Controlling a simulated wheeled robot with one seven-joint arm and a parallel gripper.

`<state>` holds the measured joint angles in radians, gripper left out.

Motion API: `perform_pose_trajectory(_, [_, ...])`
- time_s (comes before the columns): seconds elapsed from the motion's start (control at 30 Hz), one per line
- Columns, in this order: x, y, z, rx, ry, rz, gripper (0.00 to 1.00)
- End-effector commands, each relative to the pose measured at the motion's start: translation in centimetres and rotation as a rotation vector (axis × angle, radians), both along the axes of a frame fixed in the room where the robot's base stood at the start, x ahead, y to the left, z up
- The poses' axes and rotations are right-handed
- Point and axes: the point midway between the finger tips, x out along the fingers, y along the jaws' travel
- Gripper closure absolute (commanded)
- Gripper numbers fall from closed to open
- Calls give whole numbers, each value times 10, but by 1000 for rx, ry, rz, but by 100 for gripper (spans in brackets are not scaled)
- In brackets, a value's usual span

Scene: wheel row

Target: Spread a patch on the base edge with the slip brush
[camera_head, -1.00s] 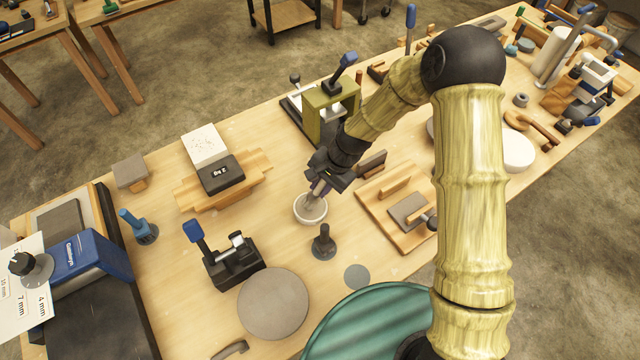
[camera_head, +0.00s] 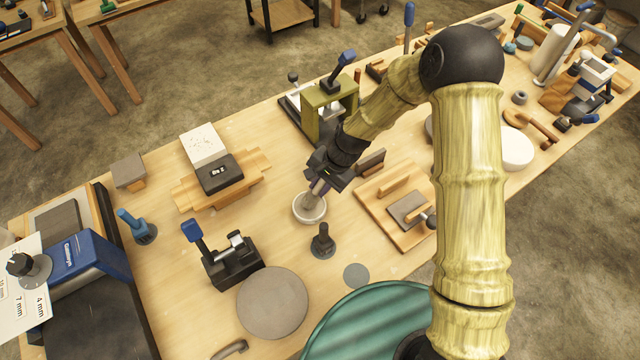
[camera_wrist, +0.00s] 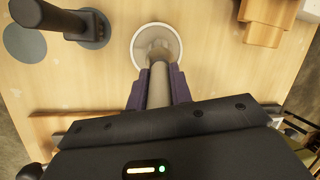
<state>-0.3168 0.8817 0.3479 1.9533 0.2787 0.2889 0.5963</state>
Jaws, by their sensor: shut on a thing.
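My gripper (camera_head: 322,185) is shut on the slip brush, a grey handle with a pale head, above the middle of the bench. In the wrist view the slip brush (camera_wrist: 158,82) stands between my gripper's purple fingers (camera_wrist: 158,88). Its head is inside or just over a small white bowl (camera_head: 310,208); I cannot tell whether it touches the bottom. The bowl's rim also shows in the wrist view (camera_wrist: 135,50). A round grey disc (camera_head: 273,302) lies flat at the front of the bench. I cannot tell which thing has the base edge.
A dark peg stand (camera_head: 322,242) is close to the bowl. A black clamp with a blue lever (camera_head: 232,258) stands to its left, and an olive press (camera_head: 325,108) behind it. A wooden board (camera_head: 385,228) lies right. Bare bench lies left of the bowl.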

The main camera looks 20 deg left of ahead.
Motion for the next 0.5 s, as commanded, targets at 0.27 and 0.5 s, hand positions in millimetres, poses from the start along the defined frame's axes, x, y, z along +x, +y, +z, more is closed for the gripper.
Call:
perform_pose_trajectory(0.27, [0,0,-3,0,0,0,100])
perform_pose_trajectory(0.5, [0,0,-5,0,0,0,100])
